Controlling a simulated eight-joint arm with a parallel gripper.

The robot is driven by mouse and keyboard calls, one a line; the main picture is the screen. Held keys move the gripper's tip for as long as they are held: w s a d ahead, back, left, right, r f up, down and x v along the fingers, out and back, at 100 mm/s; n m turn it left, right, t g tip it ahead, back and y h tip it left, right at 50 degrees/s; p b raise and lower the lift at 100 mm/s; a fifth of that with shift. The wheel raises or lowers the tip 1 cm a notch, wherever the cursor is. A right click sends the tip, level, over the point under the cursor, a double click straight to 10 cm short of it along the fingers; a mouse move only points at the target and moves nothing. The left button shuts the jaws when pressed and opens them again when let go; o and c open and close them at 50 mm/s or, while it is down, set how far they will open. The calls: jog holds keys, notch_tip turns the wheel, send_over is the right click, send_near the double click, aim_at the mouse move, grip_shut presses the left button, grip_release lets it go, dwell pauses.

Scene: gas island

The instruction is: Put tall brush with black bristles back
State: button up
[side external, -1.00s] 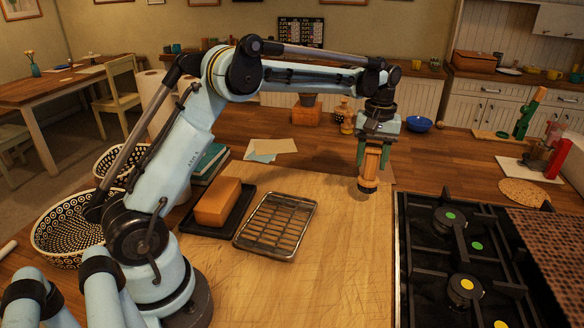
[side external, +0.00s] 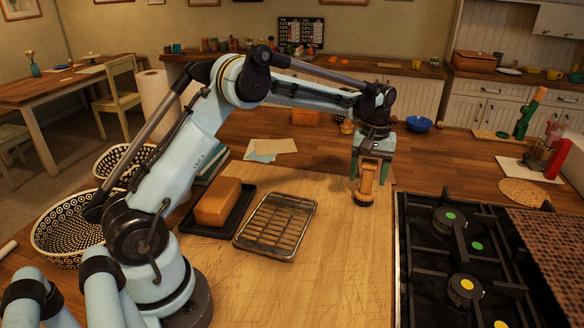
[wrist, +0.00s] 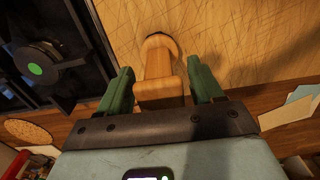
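The tall brush (side external: 366,183) has a light wooden handle and a dark lower end. It stands about upright at the far right part of the wooden board, its lower end seeming to touch the surface. My gripper (side external: 369,176) is above it, pointing down, with green fingers on either side of the handle. In the wrist view the brush (wrist: 159,78) lies between the two fingers of my gripper (wrist: 160,85). Narrow gaps show between handle and fingers, so the gripper looks open around it. The bristles are mostly hidden.
The black gas hob (side external: 450,250) is close to the right of the brush. A wire rack (side external: 277,225) and a dark tray (side external: 202,231) with an orange-brown block (side external: 218,201) lie left. Papers (side external: 270,148) lie behind. The board's front (side external: 330,285) is clear.

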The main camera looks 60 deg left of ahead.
jog(key=shift+o, duration=0.3)
jog(key=shift+r, duration=0.1)
notch_tip(320, 180, up, 12)
jog(key=shift+w+d+f, duration=0.1)
jog(key=shift+f, duration=0.1)
jog(key=shift+d+r, duration=0.1)
jog(key=shift+r, duration=0.3)
jog(key=s+d+m+t, duration=0.3)
jog(key=s, duration=0.5)
jog(key=s+d+m+t, duration=0.2)
jog(key=s+d+m, duration=0.1)
jog(key=s, duration=0.5)
jog(key=s+d+f+m+t, duration=0.1)
jog(key=s+f+m+t, duration=0.1)
jog(key=s+f, duration=0.3)
jog(key=shift+s+d+m, duration=0.25)
jog(key=shift+s+m, duration=0.25)
jog(key=shift+s, duration=0.25)
